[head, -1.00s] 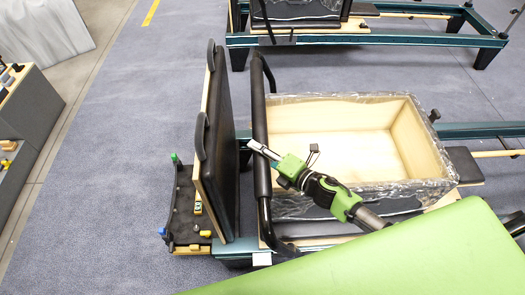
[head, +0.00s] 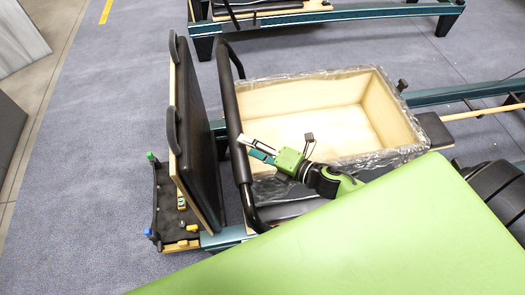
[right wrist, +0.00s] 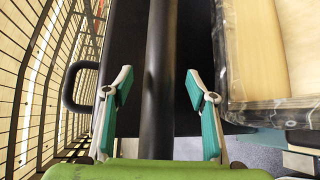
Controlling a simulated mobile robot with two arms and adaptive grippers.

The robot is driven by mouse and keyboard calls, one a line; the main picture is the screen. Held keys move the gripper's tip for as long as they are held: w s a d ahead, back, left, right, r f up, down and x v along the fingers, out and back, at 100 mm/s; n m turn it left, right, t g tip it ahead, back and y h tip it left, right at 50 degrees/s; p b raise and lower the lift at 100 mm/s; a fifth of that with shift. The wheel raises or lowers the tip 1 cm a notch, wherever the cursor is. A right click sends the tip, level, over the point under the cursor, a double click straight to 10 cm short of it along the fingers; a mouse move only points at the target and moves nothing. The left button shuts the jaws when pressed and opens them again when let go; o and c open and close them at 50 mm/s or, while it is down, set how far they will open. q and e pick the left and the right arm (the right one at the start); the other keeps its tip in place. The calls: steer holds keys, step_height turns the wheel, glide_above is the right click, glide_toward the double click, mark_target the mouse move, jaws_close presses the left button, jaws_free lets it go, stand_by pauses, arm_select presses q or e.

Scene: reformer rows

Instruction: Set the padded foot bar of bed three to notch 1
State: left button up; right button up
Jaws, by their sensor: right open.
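The padded foot bar (head: 230,105) is a long black tube. It stands raised across the end of the bed, between an upright black padded board (head: 203,150) and an open wooden box (head: 320,110). My right gripper (head: 254,147), with a green body, reaches to the bar from the right. In the right wrist view the bar (right wrist: 161,60) runs between its two open teal-and-grey fingers, with a gap on each side. The fingers are not shut on it. The notches of the bar are not visible. My left gripper is not in view.
The box has shiny wrapped edges and lies close right of the bar. A green padded surface (head: 330,235) fills the foreground. A dark tray (head: 166,200) with small coloured parts sits left of the board. Another bed frame (head: 330,14) stands behind. Open blue floor lies left.

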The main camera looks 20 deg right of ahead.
steer(key=v, duration=0.4)
steer(key=shift+s+d+r, duration=0.15)
steer(key=shift+s, duration=0.15)
stand_by(0.4)
